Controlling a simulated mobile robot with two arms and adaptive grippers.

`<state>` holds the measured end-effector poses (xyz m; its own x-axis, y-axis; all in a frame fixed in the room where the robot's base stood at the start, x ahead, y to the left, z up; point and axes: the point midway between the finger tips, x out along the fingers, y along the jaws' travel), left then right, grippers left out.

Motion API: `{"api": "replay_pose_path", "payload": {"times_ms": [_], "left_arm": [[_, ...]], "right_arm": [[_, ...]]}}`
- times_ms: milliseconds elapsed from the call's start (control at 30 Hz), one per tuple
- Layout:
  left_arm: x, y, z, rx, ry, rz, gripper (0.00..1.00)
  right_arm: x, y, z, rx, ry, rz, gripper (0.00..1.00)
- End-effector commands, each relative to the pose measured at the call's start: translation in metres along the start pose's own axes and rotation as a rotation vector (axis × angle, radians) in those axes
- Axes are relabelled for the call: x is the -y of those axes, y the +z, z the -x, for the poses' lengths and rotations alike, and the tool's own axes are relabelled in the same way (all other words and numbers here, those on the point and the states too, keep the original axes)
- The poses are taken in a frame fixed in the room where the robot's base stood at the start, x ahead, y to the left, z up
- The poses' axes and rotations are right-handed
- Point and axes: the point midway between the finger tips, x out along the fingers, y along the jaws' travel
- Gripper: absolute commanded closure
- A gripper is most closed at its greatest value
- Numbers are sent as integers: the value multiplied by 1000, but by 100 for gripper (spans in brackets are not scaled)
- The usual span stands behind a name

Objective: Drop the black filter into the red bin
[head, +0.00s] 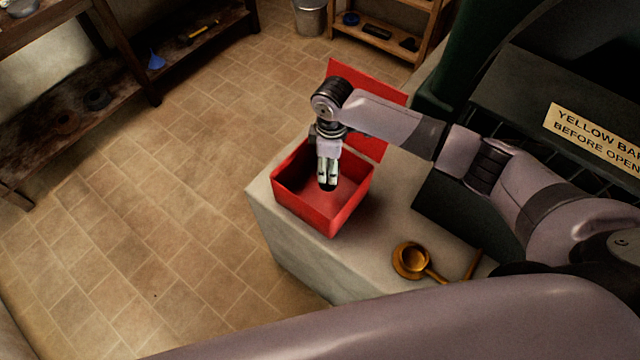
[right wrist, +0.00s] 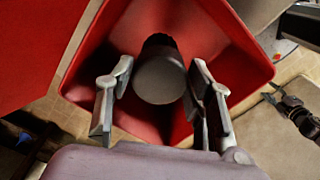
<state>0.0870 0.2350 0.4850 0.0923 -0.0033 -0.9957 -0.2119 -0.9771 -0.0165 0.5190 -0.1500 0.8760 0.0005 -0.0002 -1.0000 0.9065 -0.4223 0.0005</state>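The red bin (head: 345,213) stands open on a pale stone block, its red lid (head: 350,80) raised at the back. My right gripper (head: 328,180) points down into the bin's mouth. Only the dark end of the black filter (head: 328,188) shows at its fingertips. In the right wrist view the black filter (right wrist: 160,75) is a dark cylinder between the two fingers of the right gripper (right wrist: 160,85), which appear to touch its sides. The bin's red walls (right wrist: 235,55) surround it there.
A brass ladle (head: 410,260) lies on the stone block (head: 285,235) in front of the bin. A dark machine with a yellow sign (head: 600,135) stands to the right. Wooden shelves (head: 120,60) and a metal bucket (head: 309,16) are farther back. The tiled floor at left is clear.

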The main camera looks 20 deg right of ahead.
Motion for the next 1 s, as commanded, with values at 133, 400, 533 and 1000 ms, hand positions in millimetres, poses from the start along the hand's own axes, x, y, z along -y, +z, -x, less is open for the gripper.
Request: {"api": "replay_pose_path", "payload": {"times_ms": [133, 400, 533, 1000], "left_arm": [[-1, -1, 0, -1, 1, 0, 60], [-1, -1, 0, -1, 1, -1, 60], [0, 0, 0, 0, 0, -1, 60], [0, 0, 0, 1, 0, -1, 60]], "right_arm": [[0, 0, 0, 0, 0, 0, 40], [0, 0, 0, 0, 0, 0, 33], [0, 0, 0, 0, 0, 0, 33], [-1, -1, 79, -3, 2, 0, 33]]}}
